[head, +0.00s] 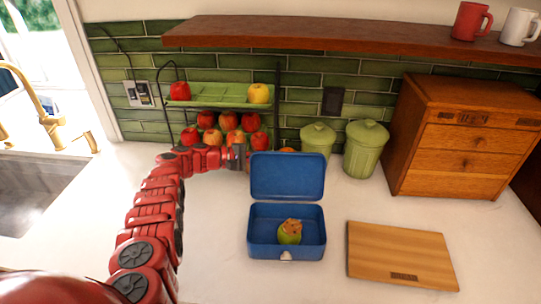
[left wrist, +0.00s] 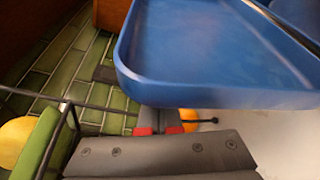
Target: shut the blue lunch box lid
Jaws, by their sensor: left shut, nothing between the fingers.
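The blue lunch box (head: 258,245) stands on the counter with its lid (head: 288,177) open and raised upright at the back. A green apple-like item with a brown muffin or cookie (head: 290,228) sits inside. My left gripper (head: 246,156) is shut and empty, beside the upper left corner of the lid. In the left wrist view, the lid (left wrist: 215,60) fills the upper right, and the fingers of the gripper (left wrist: 158,122) lie close to its edge. I cannot tell whether they touch it. My right gripper is not in view.
A fruit rack (head: 215,102) with apples stands behind my left gripper. Two green canisters (head: 365,150) and a wooden drawer box (head: 460,145) stand behind and to the right. A cutting board (head: 400,255) lies right of the lunch box. The counter left of the box is clear apart from my arm.

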